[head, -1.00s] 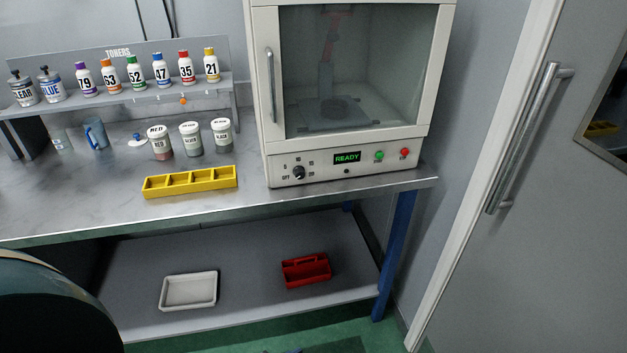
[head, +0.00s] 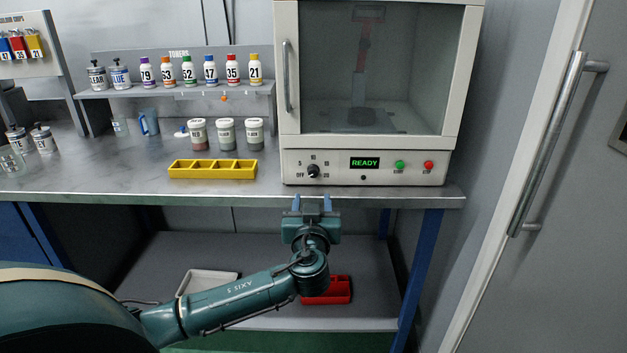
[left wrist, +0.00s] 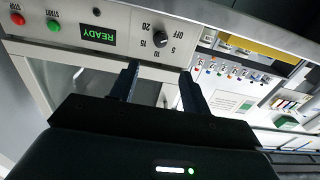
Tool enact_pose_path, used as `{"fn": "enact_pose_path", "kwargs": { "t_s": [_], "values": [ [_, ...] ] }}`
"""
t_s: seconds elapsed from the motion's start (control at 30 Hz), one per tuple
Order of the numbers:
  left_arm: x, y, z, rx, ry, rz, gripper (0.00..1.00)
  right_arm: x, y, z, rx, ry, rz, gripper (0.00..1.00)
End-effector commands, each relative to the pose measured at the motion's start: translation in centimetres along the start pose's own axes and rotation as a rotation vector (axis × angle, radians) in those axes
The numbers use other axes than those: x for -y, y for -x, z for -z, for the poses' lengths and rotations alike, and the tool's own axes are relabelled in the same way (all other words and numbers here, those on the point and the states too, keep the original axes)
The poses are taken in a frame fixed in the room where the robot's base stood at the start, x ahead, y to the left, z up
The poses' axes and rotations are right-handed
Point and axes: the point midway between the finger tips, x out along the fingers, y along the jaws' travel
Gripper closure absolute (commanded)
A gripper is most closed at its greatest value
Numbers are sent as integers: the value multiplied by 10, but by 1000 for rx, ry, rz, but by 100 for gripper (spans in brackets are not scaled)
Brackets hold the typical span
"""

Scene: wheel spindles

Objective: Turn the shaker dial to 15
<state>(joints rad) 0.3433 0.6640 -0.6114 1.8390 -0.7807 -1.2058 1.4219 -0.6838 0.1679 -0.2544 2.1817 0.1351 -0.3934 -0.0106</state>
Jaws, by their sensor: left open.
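The shaker (head: 290,160) is a cream cabinet with a glass door, and its lit display (head: 365,162) reads READY. Its black dial (head: 313,171) is at the left of the front panel, ringed by OFF and number marks. The dial (left wrist: 160,40) also shows upside down in the left wrist view; I cannot tell for sure which mark it points at. My left gripper (head: 312,202) is open and empty, just below and in front of the dial. In the left wrist view its two fingers (left wrist: 160,72) point toward the dial, apart from it. My right gripper is not in view.
Green (head: 399,165) and red (head: 429,165) buttons sit right of the display. A yellow tray (head: 212,176) and several jars stand on the bench (head: 90,175) to the left. A red caddy (head: 340,290) and a white tray (head: 205,277) are on the lower shelf.

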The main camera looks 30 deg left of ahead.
Motion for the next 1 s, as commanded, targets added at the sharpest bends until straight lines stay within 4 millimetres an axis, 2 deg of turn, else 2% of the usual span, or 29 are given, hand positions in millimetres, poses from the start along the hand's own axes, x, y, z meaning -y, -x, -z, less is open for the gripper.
{"fn": "enact_pose_path", "kwargs": {
  "t_s": [0.3,0.5,0.7,1.0],
  "values": [
    [1,-66,2,1,-3,3,53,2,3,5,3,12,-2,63],
    [0,-98,0,4,-1,0,53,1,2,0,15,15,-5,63],
    [0,-114,-1,5,-1,-1,53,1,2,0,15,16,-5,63],
    [0,-118,-2,6,-1,-2,53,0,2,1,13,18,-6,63]
  ]
}}
